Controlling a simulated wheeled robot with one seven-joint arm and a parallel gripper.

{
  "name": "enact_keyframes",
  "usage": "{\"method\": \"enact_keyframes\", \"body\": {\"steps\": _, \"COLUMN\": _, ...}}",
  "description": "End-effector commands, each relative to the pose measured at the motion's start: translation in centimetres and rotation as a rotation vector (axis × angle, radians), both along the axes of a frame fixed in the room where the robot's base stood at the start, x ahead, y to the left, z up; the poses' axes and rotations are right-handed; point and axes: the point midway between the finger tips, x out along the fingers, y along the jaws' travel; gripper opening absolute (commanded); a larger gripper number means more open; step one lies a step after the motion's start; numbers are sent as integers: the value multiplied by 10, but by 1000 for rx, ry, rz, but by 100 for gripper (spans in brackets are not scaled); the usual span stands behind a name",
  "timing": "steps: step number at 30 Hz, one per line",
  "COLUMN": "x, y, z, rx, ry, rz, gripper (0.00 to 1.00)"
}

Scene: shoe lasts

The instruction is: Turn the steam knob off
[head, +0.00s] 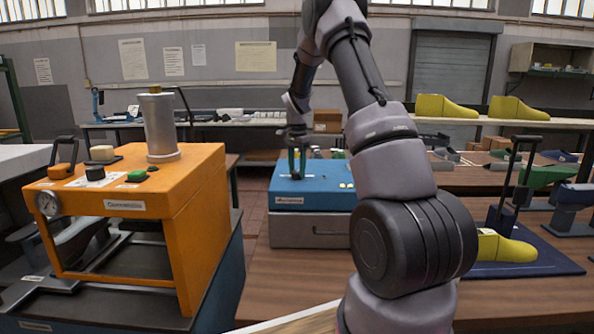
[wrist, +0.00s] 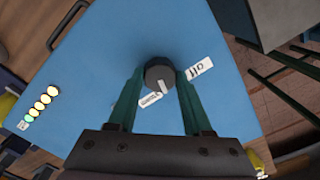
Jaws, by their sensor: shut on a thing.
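The round dark steam knob (wrist: 156,70) stands on the blue top of a low machine (head: 312,188). A white pointer mark on it aims down in the wrist view, nearer the "steam" label (wrist: 151,100) than the "off" label (wrist: 201,69). My gripper (wrist: 160,80) is shut on the knob, with one green finger on each side. In the head view my gripper (head: 297,168) reaches down onto the machine top, and its fingers hide most of the knob.
A row of coloured lights (wrist: 40,106) is on the same blue top. An orange press (head: 190,210) with a gauge stands at the left. Yellow shoe lasts (head: 505,248) and tools lie on the wooden bench at the right.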

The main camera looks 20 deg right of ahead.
Motion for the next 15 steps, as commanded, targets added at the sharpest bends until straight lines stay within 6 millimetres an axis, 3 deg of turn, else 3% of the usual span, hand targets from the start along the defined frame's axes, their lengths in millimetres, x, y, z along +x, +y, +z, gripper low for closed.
{"method": "enact_keyframes", "body": {"steps": 15, "x": 1, "y": 0, "z": 1, "rx": 0, "ry": -2, "rz": 490, "gripper": 0}}
